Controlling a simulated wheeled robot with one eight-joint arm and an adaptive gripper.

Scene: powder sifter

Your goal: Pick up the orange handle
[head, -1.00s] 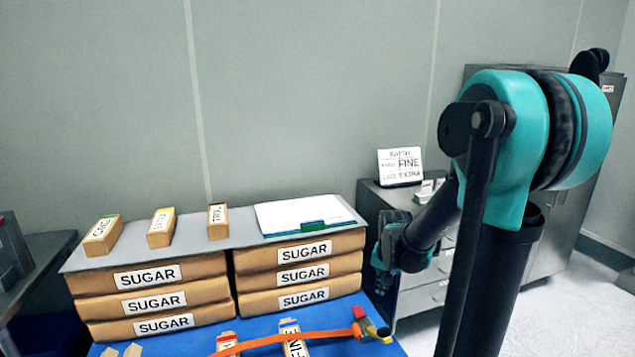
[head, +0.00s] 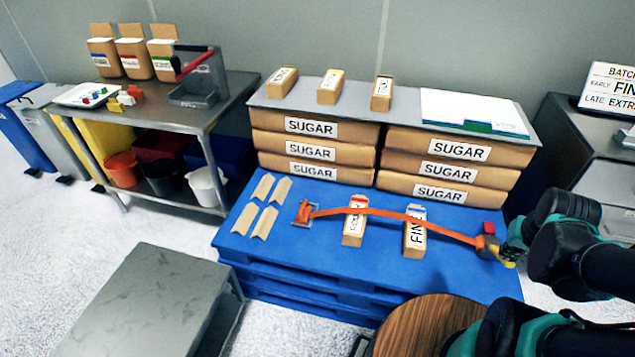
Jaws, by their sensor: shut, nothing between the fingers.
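An orange strap (head: 395,214) lies across the blue pallet (head: 345,270), over two small labelled boxes. Its left end is an orange piece in a grey buckle (head: 305,214). Its right end is a fitting with orange, red and yellow parts (head: 488,244); I cannot tell which orange part is the handle. My gripper (head: 516,234) is at the right edge of the pallet, close beside the right fitting. It is shut with nothing held. Its fingertips are small and dark, and I cannot tell whether they touch the fitting.
Sugar sacks (head: 318,152) are stacked behind the strap under a grey board. Cardboard corner pieces (head: 265,222) lie at the pallet's left. A round wooden top (head: 430,335) stands in front. A steel table (head: 230,100) with a red-handled device is at left.

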